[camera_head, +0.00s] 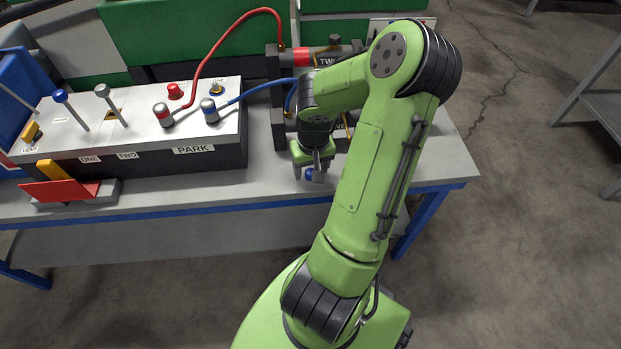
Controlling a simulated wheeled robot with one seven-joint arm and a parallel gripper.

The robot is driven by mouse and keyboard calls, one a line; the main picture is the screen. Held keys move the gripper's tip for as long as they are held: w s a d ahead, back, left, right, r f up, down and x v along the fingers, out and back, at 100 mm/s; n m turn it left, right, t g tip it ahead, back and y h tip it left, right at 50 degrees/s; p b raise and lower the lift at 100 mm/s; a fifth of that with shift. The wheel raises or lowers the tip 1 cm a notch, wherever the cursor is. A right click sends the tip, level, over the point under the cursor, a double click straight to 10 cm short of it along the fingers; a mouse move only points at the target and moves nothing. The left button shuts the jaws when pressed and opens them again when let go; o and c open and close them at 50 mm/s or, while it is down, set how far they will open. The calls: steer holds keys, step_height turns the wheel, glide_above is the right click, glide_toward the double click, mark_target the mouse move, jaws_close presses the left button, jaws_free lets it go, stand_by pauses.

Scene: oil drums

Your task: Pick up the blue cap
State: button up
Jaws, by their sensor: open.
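A small blue cap (309,174) is low on the grey workbench, right at the fingertips of my gripper (312,172). My gripper points down over the bench's front part, with its jaws open. The fingers partly hide the cap, and I cannot tell whether they touch it.
The box (135,97) with levers, labels and hose plugs fills the left of the workbench (270,187). A red hose (218,42) and a blue hose (258,89) run to dark cylinders behind my gripper. The bench's front right corner is clear.

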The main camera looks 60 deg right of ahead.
mark_target(311, 172)
steer(key=shift+f, duration=0.55)
steer(key=shift+r, duration=0.1)
steer(key=c, duration=1.1)
step_height(311, 172, up, 10)
steer(key=p, duration=0.5)
steer(key=shift+s+p, duration=0.85)
steer(key=shift+s, duration=2.65)
steer(key=d+r+p, duration=0.1)
steer(key=r+p, duration=1)
steer(key=r, duration=0.1)
steer(key=d+r+p, duration=0.2)
steer(key=r+p, duration=0.9)
steer(key=r, duration=0.1)
steer(key=shift+d+r+p, duration=0.25)
steer(key=shift+r+p, duration=0.05)
steer(key=shift+r, duration=0.1)
